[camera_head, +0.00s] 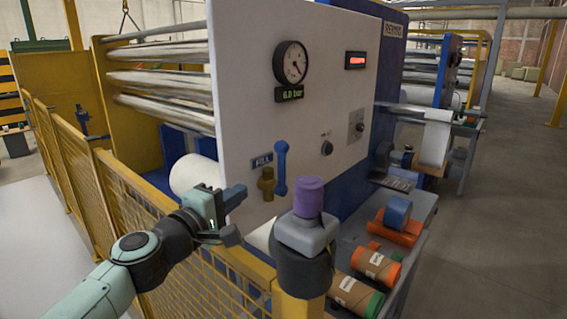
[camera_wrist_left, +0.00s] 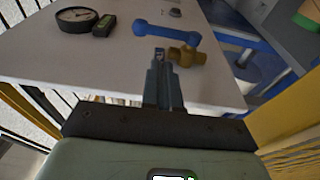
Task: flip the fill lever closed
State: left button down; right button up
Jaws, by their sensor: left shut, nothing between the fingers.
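The fill lever (camera_head: 281,168) is a blue bar on the white machine panel, standing upright just right of a brass valve (camera_head: 266,184). A dark "FILL" label (camera_head: 262,161) sits above the valve. In the left wrist view the blue lever (camera_wrist_left: 165,32) lies across the top, with the brass valve (camera_wrist_left: 186,56) below its right end. My left gripper (camera_head: 237,193) is in front of the panel, left of the valve and apart from it. In the left wrist view its fingers (camera_wrist_left: 160,60) are together and empty, pointing toward the lever. My right gripper is not in view.
A pressure gauge (camera_head: 291,63) and a red display (camera_head: 355,60) are higher on the panel. A yellow mesh fence (camera_head: 130,190) runs in front on the left. Film rolls (camera_head: 376,266) lie lower right.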

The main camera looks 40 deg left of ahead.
aim_at(279, 164)
pick_arm(q)
jog(key=w, duration=0.4)
jog(key=w+a+p, duration=0.1)
jog(key=w, duration=0.4)
jog(key=w+p, duration=0.1)
jog(key=w, duration=0.3)
jog(key=shift+w+a, duration=0.25)
jog(key=shift+w, duration=0.05)
